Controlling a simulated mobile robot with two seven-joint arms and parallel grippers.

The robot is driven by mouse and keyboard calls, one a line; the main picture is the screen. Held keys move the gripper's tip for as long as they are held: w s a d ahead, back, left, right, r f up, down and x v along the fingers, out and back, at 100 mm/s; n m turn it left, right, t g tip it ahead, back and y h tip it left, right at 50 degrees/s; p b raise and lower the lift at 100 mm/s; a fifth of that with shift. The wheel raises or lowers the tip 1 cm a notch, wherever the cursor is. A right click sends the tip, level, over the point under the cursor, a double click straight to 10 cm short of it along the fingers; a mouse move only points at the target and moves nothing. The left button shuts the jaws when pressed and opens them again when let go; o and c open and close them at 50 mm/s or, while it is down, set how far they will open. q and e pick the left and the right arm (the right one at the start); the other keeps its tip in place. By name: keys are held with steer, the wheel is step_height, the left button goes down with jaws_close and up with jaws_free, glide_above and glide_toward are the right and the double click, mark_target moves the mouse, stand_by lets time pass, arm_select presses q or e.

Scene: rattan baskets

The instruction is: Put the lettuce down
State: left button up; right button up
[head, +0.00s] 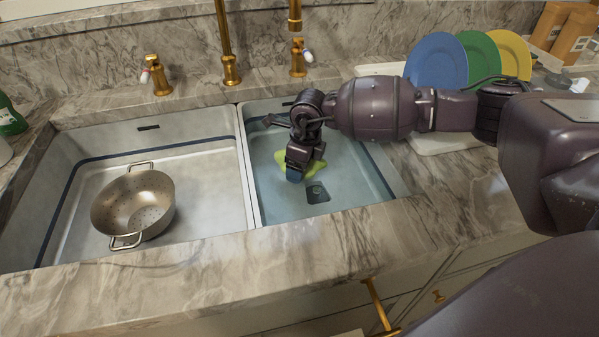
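The yellow-green lettuce (283,158) is in the right basin (340,158) of the sink, low down and left of the drain. My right gripper (302,170) reaches in from the right and points down right over the lettuce, covering its middle. Leaf edges show on both sides of the gripper. The fingers hide the contact, so I cannot tell whether they are shut on the lettuce, or whether it touches the basin floor. My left gripper is not in view.
A metal colander (134,205) stands in the left basin (215,185). A gold faucet (228,65) and two taps stand behind. Blue (437,62), green (479,58) and yellow (514,55) plates stand on the right counter. The front counter edge is clear.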

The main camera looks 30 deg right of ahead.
step_height(320, 180, down, 3)
steer(key=shift+f, duration=0.15)
steer(key=o, duration=1)
steer(key=shift+c, duration=0.2)
steer(key=shift+r, duration=0.3)
steer(key=r, duration=0.3)
steer(key=r+p, duration=0.1)
steer(key=r, duration=0.3)
steer(key=s+r+p, duration=0.1)
steer(key=r, duration=0.2)
steer(key=shift+d+r, duration=0.35)
steer(key=shift+d, duration=0.05)
steer(key=shift+r, duration=0.45)
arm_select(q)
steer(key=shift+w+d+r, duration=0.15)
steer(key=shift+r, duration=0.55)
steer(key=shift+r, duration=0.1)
